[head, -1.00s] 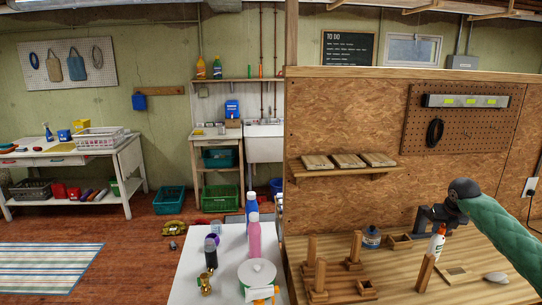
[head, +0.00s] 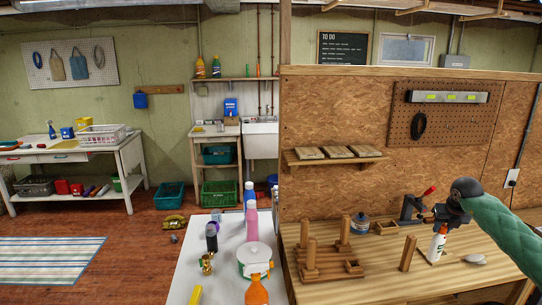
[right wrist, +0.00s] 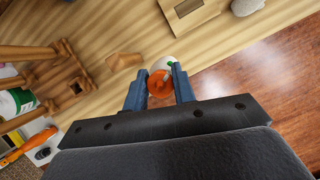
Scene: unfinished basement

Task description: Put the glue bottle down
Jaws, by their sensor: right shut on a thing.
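The glue bottle (head: 438,243) is white with an orange cap and shows upright over the right part of the wooden workbench (head: 380,285). My right gripper (head: 443,222) is shut on its top from above. In the right wrist view the orange cap (right wrist: 160,87) sits between the two blue fingers of my right gripper (right wrist: 160,88). The bottle's lower end is close to a flat wooden piece (head: 424,259) on the bench; I cannot tell whether it touches. My left gripper is not in view.
A wooden post (head: 408,253) stands just left of the bottle. A grey stone (head: 475,259) lies to the right. The bench front is clear.

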